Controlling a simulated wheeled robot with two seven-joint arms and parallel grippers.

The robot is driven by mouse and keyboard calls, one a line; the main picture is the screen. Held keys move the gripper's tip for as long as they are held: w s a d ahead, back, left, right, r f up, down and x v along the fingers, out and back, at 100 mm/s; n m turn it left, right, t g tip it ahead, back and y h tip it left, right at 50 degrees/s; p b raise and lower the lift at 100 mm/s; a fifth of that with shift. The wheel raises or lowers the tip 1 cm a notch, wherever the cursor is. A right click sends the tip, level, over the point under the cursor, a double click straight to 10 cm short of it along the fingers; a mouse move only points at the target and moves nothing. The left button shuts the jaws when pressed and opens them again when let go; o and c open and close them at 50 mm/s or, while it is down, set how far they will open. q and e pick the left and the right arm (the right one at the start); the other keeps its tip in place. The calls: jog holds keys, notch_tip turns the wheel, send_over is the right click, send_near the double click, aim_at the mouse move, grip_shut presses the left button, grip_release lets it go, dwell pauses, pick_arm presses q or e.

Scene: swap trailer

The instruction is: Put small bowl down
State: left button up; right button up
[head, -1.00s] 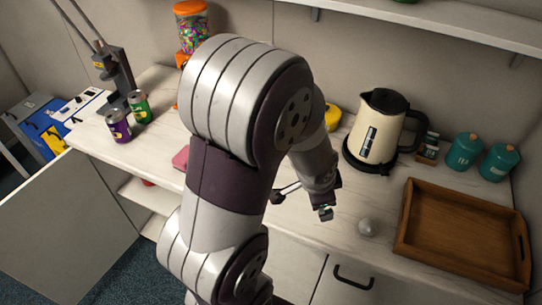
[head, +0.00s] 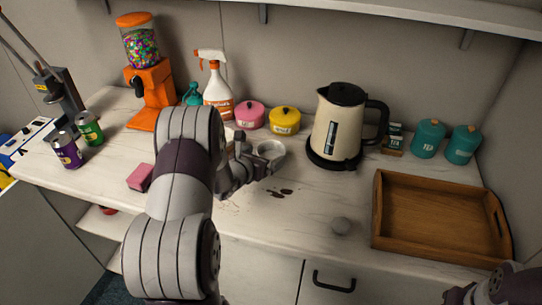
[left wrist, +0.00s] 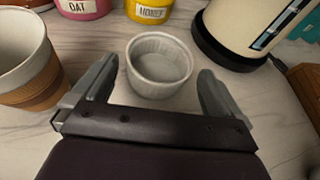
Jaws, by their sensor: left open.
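The small bowl (head: 271,149) is white and round. It stands upright on the counter (head: 310,200) in front of the yellow canister. In the left wrist view the small bowl (left wrist: 160,68) is empty and sits between and just ahead of my left fingertips. My left gripper (head: 257,163) is open; its fingers (left wrist: 155,80) are spread to either side of the bowl's near part, with a visible gap on the right. My right gripper (head: 458,295) shows only partly at the lower right edge; its jaws are unclear.
A brown-and-white cup (left wrist: 28,65) stands close left of my left gripper. Pink (head: 249,115) and yellow (head: 285,121) canisters and a kettle (head: 338,130) stand behind. A wooden tray (head: 440,258) lies right.

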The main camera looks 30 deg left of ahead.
aim_at(277, 147)
pick_arm(q)
jog(key=x, duration=0.5)
jog(key=shift+p, duration=0.4)
jog(key=shift+s+r, duration=0.1)
jog(key=shift+s, duration=0.05)
jog(key=c, duration=0.9)
